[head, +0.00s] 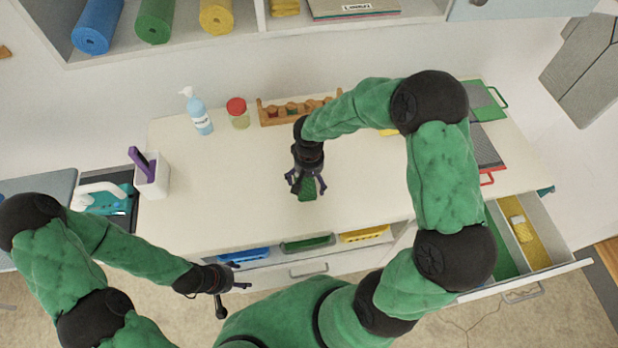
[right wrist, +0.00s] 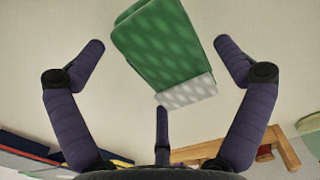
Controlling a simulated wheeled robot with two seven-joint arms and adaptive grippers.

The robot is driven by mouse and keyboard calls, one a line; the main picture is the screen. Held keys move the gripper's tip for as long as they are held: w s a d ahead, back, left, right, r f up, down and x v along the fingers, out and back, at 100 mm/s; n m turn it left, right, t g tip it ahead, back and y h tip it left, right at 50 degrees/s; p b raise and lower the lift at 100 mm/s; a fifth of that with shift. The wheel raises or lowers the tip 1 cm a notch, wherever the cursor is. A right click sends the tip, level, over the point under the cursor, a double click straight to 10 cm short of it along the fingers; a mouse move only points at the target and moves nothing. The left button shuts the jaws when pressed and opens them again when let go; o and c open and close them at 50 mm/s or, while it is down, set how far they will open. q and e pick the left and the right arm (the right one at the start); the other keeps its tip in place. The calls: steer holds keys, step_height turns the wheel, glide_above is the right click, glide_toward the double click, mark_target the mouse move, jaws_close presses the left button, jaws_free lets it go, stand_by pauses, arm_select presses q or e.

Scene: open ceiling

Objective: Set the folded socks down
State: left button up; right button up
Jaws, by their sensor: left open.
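The folded socks (head: 307,190) are green, and their pale cuff shows in the right wrist view (right wrist: 165,45). They appear to rest on the white countertop (head: 230,190), near its middle. My right gripper (head: 307,184) hangs pointing down right over the socks. In the right wrist view its fingers are spread wide, with clear gaps between them and the socks. My left gripper (head: 236,297) is open and empty in front of the counter's front edge, at the lower left.
An open drawer (head: 505,285) at the right has green and yellow compartments. A pump bottle (head: 199,115), a red-lidded jar (head: 238,113) and a wooden rack (head: 275,113) line the counter's back. A white holder (head: 151,176) stands left. The counter left of the socks is clear.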

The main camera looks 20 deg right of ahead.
mark_target(309, 179)
steer(key=shift+r, duration=0.5)
step_height(309, 179, up, 11)
steer(key=p, duration=0.2)
steer(key=shift+r, duration=0.15)
